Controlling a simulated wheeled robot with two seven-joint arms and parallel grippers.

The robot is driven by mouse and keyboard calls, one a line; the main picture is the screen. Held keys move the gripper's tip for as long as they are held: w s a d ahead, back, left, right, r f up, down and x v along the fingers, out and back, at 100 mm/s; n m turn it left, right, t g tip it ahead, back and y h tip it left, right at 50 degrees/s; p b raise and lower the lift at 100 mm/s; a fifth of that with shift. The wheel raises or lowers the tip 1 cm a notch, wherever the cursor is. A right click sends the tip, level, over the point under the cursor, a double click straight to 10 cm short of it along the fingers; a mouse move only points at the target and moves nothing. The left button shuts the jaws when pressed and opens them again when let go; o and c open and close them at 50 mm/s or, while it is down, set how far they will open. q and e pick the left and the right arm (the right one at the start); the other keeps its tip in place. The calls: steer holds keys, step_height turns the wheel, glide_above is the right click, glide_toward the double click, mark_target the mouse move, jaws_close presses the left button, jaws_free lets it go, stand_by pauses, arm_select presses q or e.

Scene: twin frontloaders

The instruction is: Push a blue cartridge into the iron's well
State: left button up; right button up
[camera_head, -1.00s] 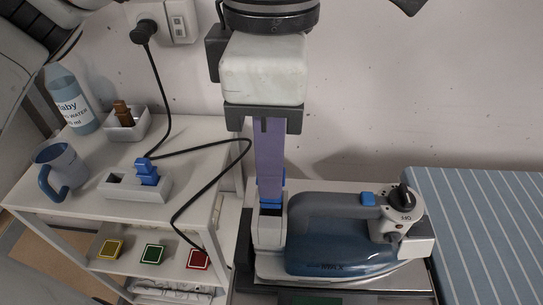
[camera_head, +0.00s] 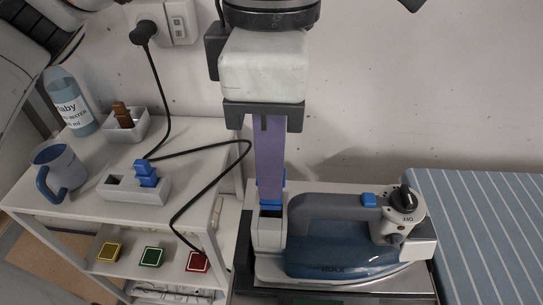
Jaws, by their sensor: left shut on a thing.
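The iron (camera_head: 345,235), with a blue-grey body and a dark dial, lies on its stand to the right of my left gripper. Its pale well (camera_head: 268,232) is the upright box at the iron's left end. My left gripper (camera_head: 270,190) points straight down over the well, its purple fingers shut on a blue cartridge (camera_head: 271,204). The cartridge is at the well's mouth; the fingers hide much of it, and I cannot tell how deep it sits. Another blue cartridge (camera_head: 146,174) stands in a white holder (camera_head: 150,193) on the side table.
The white side table (camera_head: 95,160) also bears a mug (camera_head: 66,168), a water bottle (camera_head: 70,103) and a tray with brown pieces (camera_head: 126,122). A black cord (camera_head: 196,205) runs between table and stand. A striped ironing board (camera_head: 485,230) is at right.

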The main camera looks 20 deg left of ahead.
arm_select(q)
steer(key=shift+f+b, duration=2.5)
steer(key=shift+f, duration=0.25)
arm_select(e)
steer(key=shift+f, duration=2.5)
arm_select(q)
steer(key=o, duration=1)
steer(key=shift+c, duration=0.2)
arm_select(e)
steer(key=shift+r, duration=0.1)
arm_select(q)
step_height(320, 180, up, 10)
steer(key=shift+r+p, duration=0.2)
steer(key=shift+p, duration=0.7)
arm_select(e)
steer(key=r, duration=0.2)
steer(key=a+r, duration=0.1)
steer(key=shift+w+r, duration=0.2)
steer(key=shift+w, duration=0.15)
